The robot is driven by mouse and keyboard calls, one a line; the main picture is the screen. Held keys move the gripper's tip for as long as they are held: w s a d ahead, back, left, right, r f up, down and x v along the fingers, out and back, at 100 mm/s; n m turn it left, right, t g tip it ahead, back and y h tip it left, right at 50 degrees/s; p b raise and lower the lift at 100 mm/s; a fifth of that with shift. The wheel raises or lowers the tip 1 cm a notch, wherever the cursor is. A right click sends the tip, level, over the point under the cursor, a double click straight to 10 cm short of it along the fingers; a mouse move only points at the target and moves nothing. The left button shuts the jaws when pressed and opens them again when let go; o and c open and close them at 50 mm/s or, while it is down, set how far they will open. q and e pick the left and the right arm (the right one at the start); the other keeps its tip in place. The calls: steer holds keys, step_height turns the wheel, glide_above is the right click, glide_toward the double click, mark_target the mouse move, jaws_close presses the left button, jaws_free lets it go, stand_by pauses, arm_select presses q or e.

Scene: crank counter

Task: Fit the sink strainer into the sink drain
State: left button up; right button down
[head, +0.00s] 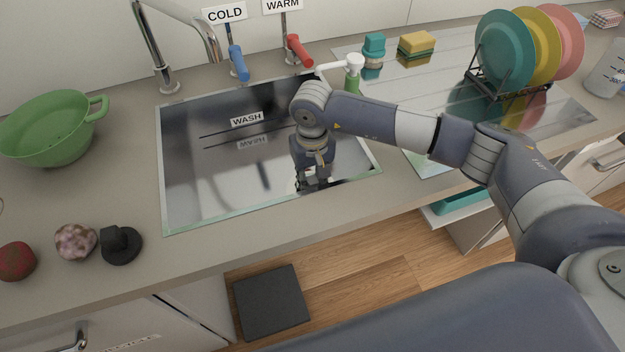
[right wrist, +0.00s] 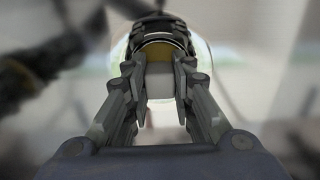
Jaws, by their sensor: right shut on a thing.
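My right gripper (head: 312,182) reaches down into the sink (head: 190,190), right of its middle, fingers low near the shiny floor. In the right wrist view my right gripper (right wrist: 161,85) is closed on a small pale grey-brown piece, with a round, paler rim around it. I take this to be the sink strainer (right wrist: 160,80); most of it is hidden by the fingers, and I cannot tell whether it touches the sink floor. The drain cannot be made out; the arm and reflections cover that area. My left gripper is not in view.
A green colander (head: 50,135), a red fruit (head: 16,262), a mottled ball (head: 75,241) and a black stopper-like piece (head: 120,246) stand left of the sink. Taps (head: 238,62) line the back. A plate rack (head: 505,85) stands right. The sink's left half is clear.

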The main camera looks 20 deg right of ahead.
steer(key=c, duration=1.3)
jaws_free()
